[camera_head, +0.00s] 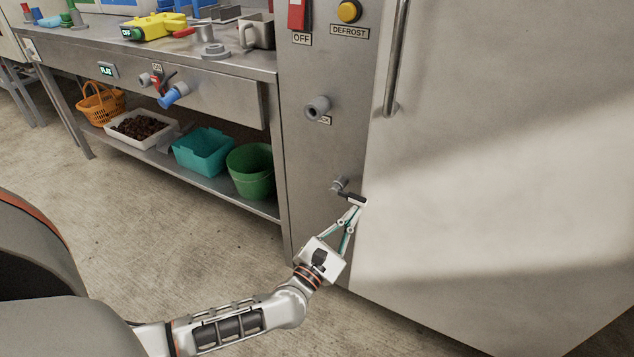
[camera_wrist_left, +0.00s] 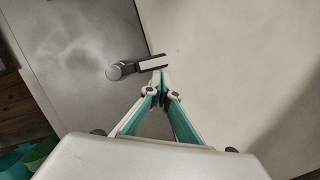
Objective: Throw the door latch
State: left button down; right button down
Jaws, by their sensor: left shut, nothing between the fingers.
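The door latch (camera_head: 340,185) is a small dark lever on a round grey pivot. It is mounted on the steel panel beside the large pale door (camera_head: 480,190). In the left wrist view the latch (camera_wrist_left: 128,67) lies nearly level, its right end reaching over the door's edge. My left gripper (camera_head: 354,206) is shut and empty, its fingertips at the lever's free end. In the left wrist view the fingertips (camera_wrist_left: 162,82) are just below that end; I cannot tell whether they touch it. My right gripper is out of view.
A grey knob (camera_head: 318,106) sticks out of the panel above the latch. A vertical door handle (camera_head: 396,60) is higher up. To the left stands a steel bench (camera_head: 225,68) with a green bin (camera_head: 250,170) and a teal bin (camera_head: 203,150) on its lower shelf. The floor in front is clear.

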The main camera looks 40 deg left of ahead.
pick_arm(q)
jog(key=shift+d+r, duration=0.15)
jog(key=shift+r, duration=0.35)
dwell(0.3)
